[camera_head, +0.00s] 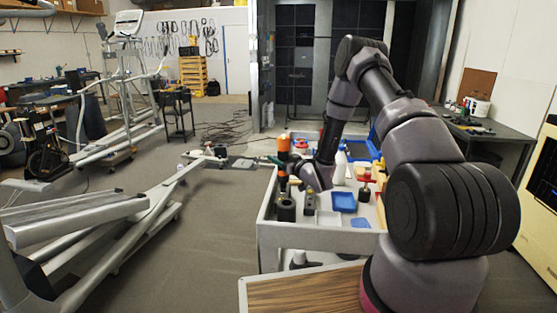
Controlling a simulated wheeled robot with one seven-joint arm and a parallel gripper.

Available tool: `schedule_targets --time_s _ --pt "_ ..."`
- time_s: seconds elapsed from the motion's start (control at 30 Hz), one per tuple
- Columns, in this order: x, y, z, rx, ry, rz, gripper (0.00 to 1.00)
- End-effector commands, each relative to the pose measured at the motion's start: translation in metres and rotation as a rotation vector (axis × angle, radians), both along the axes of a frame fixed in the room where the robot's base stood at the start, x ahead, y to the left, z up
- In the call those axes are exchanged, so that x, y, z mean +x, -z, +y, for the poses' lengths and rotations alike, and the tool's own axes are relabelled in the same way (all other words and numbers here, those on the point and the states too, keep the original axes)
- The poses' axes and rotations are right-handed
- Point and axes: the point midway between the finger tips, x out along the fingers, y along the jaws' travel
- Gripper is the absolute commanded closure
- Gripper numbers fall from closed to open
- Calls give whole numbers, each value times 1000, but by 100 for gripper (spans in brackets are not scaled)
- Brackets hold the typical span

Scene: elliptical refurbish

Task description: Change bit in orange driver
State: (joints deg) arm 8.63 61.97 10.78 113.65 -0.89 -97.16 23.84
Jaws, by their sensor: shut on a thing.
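The orange driver (284,144), with orange and black sections, stands upright above the left part of the grey cart. My arm comes down over the cart, and my gripper (294,171) reaches left to the driver. It appears shut on the driver's body; the fingers are small and partly hidden by my wrist. A black cylindrical holder (286,209) stands on the cart below the driver. I cannot make out the bit at the driver's end or any spare bits.
The grey cart (300,239) carries a blue tray (344,202), a white tray (328,218), a white bottle (340,168) and a red-topped tool (365,184). A wooden top (300,293) lies in front. An elliptical machine frame (150,205) is at left, with open floor between.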

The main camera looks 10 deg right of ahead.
Motion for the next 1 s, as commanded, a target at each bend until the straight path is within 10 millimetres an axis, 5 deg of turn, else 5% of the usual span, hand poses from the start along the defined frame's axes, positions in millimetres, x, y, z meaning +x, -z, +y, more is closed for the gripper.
schedule_targets --time_s 1.0 --pt "0 -41 1 0 -2 -4 100"
